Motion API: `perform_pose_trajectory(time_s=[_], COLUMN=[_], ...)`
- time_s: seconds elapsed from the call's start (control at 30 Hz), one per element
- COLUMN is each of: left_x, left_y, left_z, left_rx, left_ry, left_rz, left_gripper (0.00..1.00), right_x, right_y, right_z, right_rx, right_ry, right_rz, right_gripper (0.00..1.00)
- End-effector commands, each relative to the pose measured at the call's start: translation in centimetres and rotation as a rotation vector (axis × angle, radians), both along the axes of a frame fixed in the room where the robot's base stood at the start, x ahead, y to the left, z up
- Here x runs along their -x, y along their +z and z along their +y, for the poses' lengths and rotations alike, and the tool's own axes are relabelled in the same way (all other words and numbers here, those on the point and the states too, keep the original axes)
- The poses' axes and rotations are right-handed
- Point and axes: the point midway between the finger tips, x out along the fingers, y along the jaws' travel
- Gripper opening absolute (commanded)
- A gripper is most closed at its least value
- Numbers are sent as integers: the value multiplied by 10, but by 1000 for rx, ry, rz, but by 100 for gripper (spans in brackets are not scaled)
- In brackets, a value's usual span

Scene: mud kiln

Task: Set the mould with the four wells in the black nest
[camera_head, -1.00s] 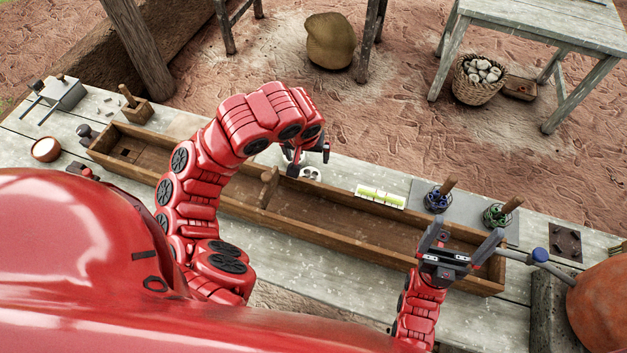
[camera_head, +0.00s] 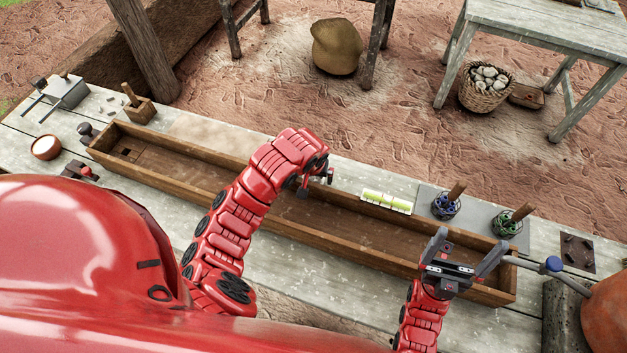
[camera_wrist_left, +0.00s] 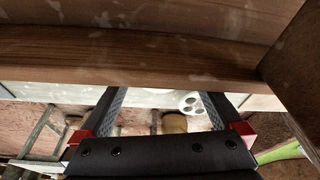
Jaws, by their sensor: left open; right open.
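The mould is a white disc with round dark wells (camera_wrist_left: 190,102) in the left wrist view, on the pale bench beyond a wooden trough wall. It lies between my left fingers as seen there, closer to the right-hand one, untouched as far as I can tell. In the head view my left arm hides it. My left gripper (camera_head: 312,184) is open, over the far side of the trough. My right gripper (camera_head: 465,260) is open and empty over the trough's right end. I cannot tell which dark item is the black nest; a dark square plate (camera_head: 577,252) lies at far right.
The long wooden trough (camera_head: 365,232) runs along the bench.

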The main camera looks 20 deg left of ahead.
Motion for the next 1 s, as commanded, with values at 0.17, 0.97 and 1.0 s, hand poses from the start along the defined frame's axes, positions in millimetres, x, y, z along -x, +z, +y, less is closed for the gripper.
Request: perform_pose_trajectory(time_s=[0.17,0.97,1.0], left_x=[-2,-3,-3], left_y=[-11,-11,-11], left_z=[1,1,1], left_rx=[-1,-1,-1], left_ry=[1,1,1], left_rz=[3,1,1], left_gripper=[100,14,14], right_x=[0,0,0], right_y=[4,3,3], right_z=[0,0,0], right_rx=[0,0,0], right_ry=[0,0,0], right_rz=[1,1,1], right_gripper=[100,100,100])
